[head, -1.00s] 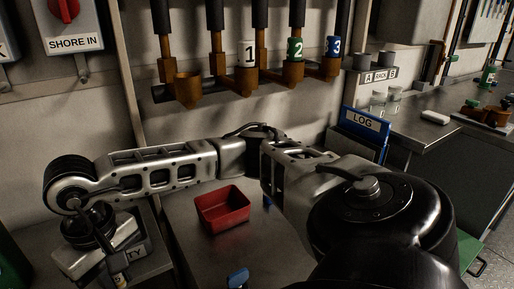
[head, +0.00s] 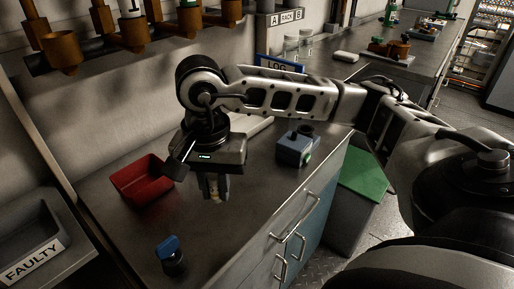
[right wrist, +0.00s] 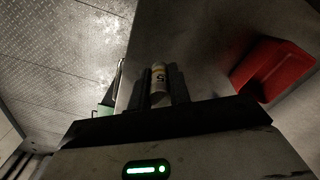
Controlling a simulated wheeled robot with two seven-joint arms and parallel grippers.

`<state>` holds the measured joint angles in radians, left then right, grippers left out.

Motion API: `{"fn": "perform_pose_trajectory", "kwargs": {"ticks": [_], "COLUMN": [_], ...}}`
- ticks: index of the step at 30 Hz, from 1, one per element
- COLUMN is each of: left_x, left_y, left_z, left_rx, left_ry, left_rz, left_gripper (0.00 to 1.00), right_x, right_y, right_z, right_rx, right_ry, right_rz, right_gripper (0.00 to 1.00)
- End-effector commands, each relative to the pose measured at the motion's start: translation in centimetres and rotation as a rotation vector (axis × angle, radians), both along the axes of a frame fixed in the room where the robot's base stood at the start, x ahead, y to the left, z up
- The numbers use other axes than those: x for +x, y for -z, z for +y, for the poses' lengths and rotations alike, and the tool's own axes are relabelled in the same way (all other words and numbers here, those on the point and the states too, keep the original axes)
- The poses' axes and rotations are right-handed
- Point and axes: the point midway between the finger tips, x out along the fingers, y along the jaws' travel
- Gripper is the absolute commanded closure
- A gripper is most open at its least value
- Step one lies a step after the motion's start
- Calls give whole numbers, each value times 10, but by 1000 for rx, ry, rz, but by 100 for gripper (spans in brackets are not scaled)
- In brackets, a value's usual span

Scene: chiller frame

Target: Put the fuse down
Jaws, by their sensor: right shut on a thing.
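My right gripper (head: 214,196) hangs fingers-down over the steel counter (head: 237,210), to the right of the red tray (head: 143,186). It is shut on the fuse, a small pale cylinder that shows between its fingers in the head view (head: 216,190). The red tray also shows in the right wrist view (right wrist: 272,68). My left gripper is out of view.
A blue-topped dark object (head: 171,257) stands near the counter's front. A blue-grey box with a green button (head: 295,149) stands to the right. The FAULTY bin (head: 35,262) is at lower left.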

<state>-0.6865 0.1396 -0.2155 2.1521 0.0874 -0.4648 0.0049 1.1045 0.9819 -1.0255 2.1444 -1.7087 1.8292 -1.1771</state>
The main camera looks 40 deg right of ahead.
Motion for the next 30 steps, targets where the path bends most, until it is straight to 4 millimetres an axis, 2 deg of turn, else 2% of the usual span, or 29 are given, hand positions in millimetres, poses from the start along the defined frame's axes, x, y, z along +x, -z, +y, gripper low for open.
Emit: {"fn": "perform_pose_trajectory", "kwargs": {"ticks": [3, 9, 15, 19, 22, 30], "left_x": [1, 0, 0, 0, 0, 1], "left_y": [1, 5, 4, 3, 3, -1], "left_z": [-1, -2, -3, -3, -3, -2], "left_rx": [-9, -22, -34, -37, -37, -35], "left_ry": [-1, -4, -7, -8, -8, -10], "left_rz": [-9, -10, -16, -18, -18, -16], "left_gripper": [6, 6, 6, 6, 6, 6], "right_x": [-16, -41, -58, -61, -51, 10], "right_y": [-8, -23, -33, -35, -31, -3], "right_z": [-18, -41, -54, -57, -61, -82], "right_rx": [-3, -4, -3, -2, -1, 0], "right_ry": [381, 975, 1362, 1473, 1499, 1499], "right_rz": [-2, -2, 0, 1, 5, 6], "right_gripper": [100, 100, 100, 100, 100, 100]}}
